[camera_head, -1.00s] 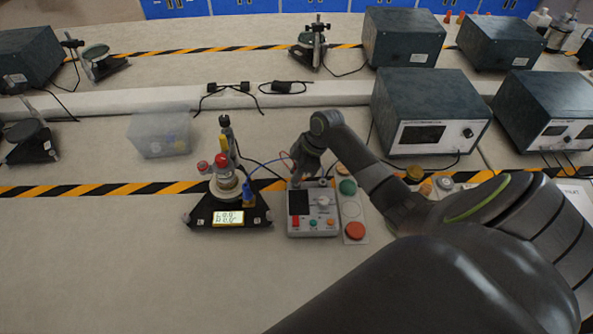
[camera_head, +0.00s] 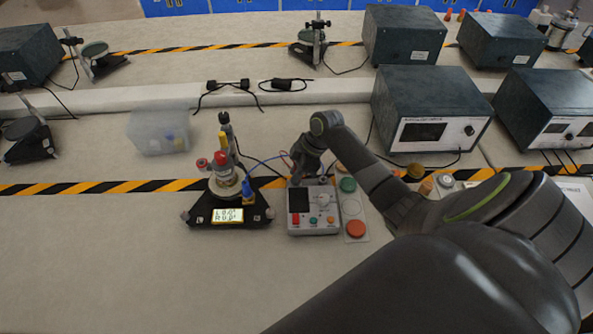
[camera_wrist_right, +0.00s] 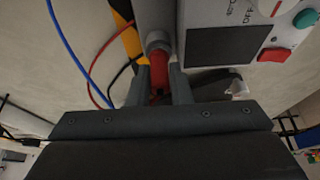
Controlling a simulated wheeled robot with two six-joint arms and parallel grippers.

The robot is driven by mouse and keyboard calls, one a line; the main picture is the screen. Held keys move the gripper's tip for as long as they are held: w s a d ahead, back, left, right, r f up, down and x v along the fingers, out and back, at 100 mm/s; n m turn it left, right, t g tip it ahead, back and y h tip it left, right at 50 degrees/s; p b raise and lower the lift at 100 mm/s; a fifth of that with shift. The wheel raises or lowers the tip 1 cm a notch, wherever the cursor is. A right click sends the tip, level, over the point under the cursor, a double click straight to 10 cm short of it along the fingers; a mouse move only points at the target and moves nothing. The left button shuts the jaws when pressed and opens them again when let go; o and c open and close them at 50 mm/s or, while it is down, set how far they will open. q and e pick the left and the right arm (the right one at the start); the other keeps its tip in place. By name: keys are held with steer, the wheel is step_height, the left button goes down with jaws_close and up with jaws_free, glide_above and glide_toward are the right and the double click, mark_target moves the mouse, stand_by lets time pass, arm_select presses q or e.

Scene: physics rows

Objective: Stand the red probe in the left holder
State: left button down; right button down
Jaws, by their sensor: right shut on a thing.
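The red probe (camera_wrist_right: 159,70) is between the two fingers of my right gripper (camera_wrist_right: 160,92) in the right wrist view. Its far end meets a round grey holder (camera_wrist_right: 158,42) beside the dark screen of the meter; how deep it sits cannot be told. In the head view my right gripper (camera_head: 298,180) is at the back left edge of the grey meter (camera_head: 315,222) and hides the probe and that holder. A second post (camera_head: 323,181) shows at the meter's back right. My left gripper is not in view.
A black-based stand (camera_head: 228,213) with a lit display, red knobs and a yellow piece is left of the meter. A panel with green and orange buttons (camera_head: 355,229) adjoins its right. Red, blue and black cables run beside the gripper. The front left bench is clear.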

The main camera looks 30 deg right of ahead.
steer(key=shift+f, duration=0.2)
steer(key=c, duration=1)
jaws_free()
steer(key=shift+r, duration=0.1)
step_height(320, 180, up, 8)
steer(key=p, duration=0.7)
steer(key=shift+f, duration=0.25)
steer(key=shift+f, duration=0.15)
